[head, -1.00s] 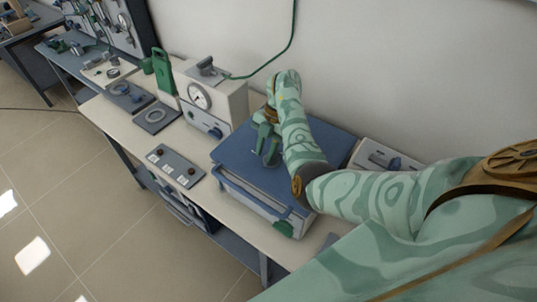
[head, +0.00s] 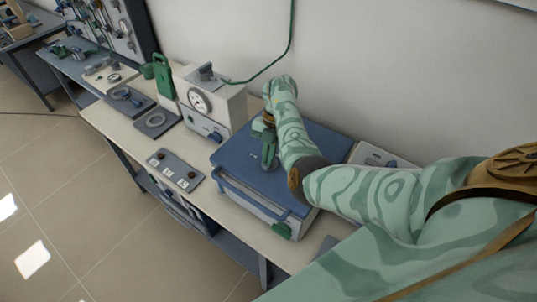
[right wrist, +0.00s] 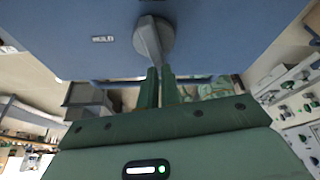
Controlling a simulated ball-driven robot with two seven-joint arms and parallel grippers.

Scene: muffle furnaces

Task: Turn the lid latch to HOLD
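The lid latch (right wrist: 155,40) is a grey round knob with a lever handle, set on the blue lid (right wrist: 90,20). In the right wrist view its lever points down the picture, toward my fingers. My right gripper (right wrist: 160,72) has its two green fingers close together at the lever's end, which sits between their tips. In the head view my right gripper (head: 268,160) is over the blue lid (head: 238,165) and hides most of the latch. My left gripper is not in view.
A white box with a gauge (head: 199,100) stands left of the lid. A grey control panel (head: 175,169) lies on the bench (head: 125,130) in front. Another pale unit (head: 378,156) is at the right. The wall is close behind.

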